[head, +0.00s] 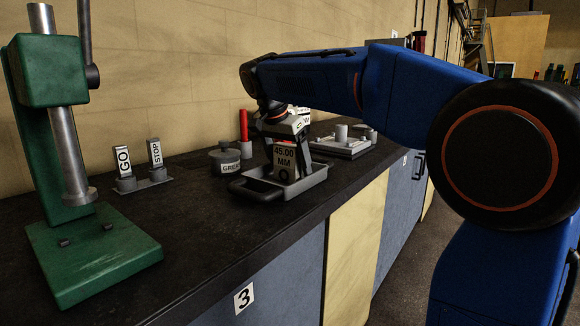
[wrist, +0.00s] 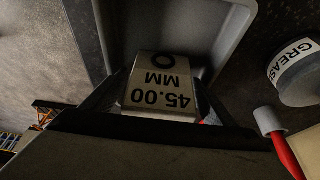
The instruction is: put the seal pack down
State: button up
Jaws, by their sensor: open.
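The seal pack (head: 284,158), a grey-brown box marked "45.00 MM O", stands in a grey tray (head: 306,184) with a handle at its left front. In the wrist view the pack (wrist: 160,97) shows upside down between my fingers, with the tray (wrist: 232,25) beyond it. My gripper (head: 287,136) is open, pointing down over the upper part of the pack, with a finger on either side. It is too dark to tell whether the fingers touch the pack.
A grease tin (head: 225,161) and a red-handled tool (head: 243,127) stand left of and behind the tray. A flat plate with grey parts (head: 341,147) is at right. The bench front is clear.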

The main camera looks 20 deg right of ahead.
aim_at(284, 145)
jog(key=v, duration=1.1)
jog(key=shift+a+r, duration=0.1)
jog(key=shift+r, duration=0.3)
jog(key=shift+s, duration=0.1)
